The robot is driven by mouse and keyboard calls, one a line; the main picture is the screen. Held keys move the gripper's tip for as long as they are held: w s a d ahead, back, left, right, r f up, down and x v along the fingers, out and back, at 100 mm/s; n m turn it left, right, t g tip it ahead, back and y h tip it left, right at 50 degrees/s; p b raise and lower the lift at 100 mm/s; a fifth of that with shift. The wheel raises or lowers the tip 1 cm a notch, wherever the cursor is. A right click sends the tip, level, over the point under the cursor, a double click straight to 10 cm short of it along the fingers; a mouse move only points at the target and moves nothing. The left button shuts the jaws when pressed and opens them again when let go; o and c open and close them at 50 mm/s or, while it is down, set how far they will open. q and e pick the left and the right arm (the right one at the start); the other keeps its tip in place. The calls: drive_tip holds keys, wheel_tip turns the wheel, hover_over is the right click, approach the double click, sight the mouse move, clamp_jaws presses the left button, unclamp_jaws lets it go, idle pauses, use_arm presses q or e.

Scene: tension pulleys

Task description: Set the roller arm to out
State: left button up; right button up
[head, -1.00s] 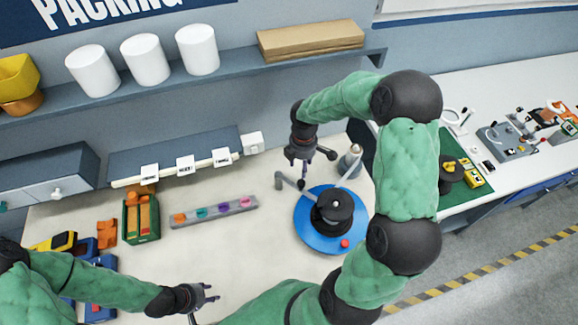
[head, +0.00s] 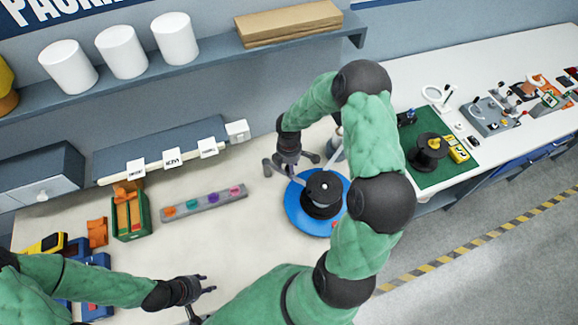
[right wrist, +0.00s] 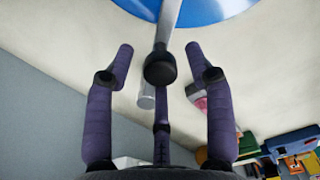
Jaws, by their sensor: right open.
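The tension pulley unit has a round blue base (head: 298,212) with a black spool (head: 322,190) on top. In the right wrist view, a silver roller arm (right wrist: 168,22) comes off the blue base and ends in a black knob (right wrist: 160,68). A grey cylinder (right wrist: 147,98) shows beyond it. My right gripper (head: 290,172) is at the left back of the base. Its purple fingers are open on both sides of the knob, with visible gaps and no clear contact. In the head view my gripper partly hides the arm. My left gripper (head: 207,284) is open and empty over the front of the table.
A grey strip with coloured pieces (head: 204,201) lies left of the unit. A green bin (head: 131,222) with orange parts stands further left. A shelf (head: 205,64) with white cylinders runs behind. A green mat (head: 440,170) with another black spool is at right.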

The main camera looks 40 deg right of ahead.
clamp_jaws()
use_arm(q)
drive_tip(key=shift+r, duration=0.15)
use_arm(e)
drive_tip(key=shift+d, duration=0.15)
use_arm(q)
drive_tip(key=shift+r+p, duration=0.75)
drive_tip(key=shift+p, duration=0.15)
drive_tip(key=shift+r+p, duration=1)
use_arm(e)
drive_tip(key=w+d+n, duration=0.6)
drive_tip(key=n, duration=0.4)
drive_tip(key=shift+w+n, duration=0.4)
drive_tip(key=shift+d, duration=0.15)
